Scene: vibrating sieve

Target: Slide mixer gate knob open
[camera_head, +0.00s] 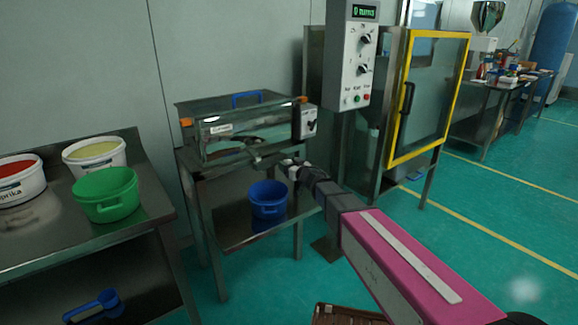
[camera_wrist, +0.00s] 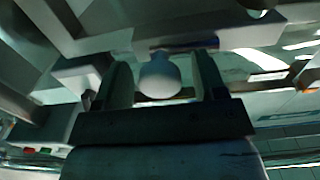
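The mixer (camera_head: 225,146) is a steel box with a blue handle on its lid, standing on a steel frame. The gate knob (camera_wrist: 159,77) is a pale rounded knob in the wrist view, under the mixer's front edge. My gripper (camera_head: 286,164) reaches in from the lower right, just below the mixer's front. In the wrist view my gripper (camera_wrist: 163,72) is open, with one finger on each side of the knob. Narrow gaps show between knob and fingers. In the head view the knob is too small to make out clearly.
A blue bucket (camera_head: 268,199) stands on the shelf below the mixer. A control box (camera_head: 307,122) is on the mixer's right side. A steel table (camera_head: 139,222) with a green bucket (camera_head: 106,195) and white tubs is at left. A yellow-framed door (camera_head: 432,98) is at right.

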